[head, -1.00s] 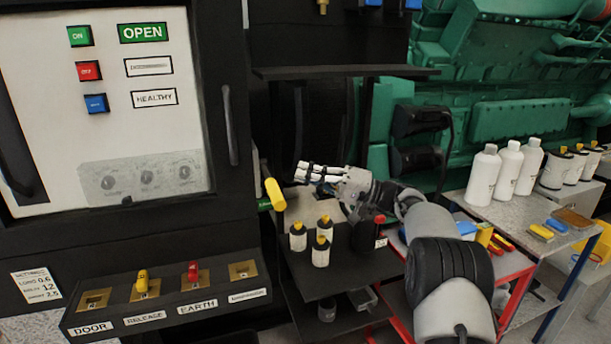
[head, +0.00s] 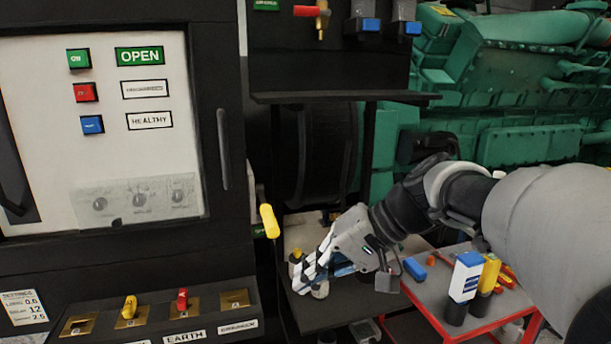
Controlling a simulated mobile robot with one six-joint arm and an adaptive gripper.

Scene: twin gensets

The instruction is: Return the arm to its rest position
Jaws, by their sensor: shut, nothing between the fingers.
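My gripper (head: 308,280) is in the head view at lower centre, at the end of my arm, which reaches in from the right. Its fingers are shut with nothing between them. My arm hides much of the right side of the view.
A switchgear cabinet (head: 120,200) with a key panel (head: 160,318) and a yellow handle (head: 269,221) stands at left. A red-edged cart (head: 425,290) holds a blue-and-white box (head: 466,276). A dark overhead shelf (head: 345,97) and a green genset (head: 520,80) are behind.

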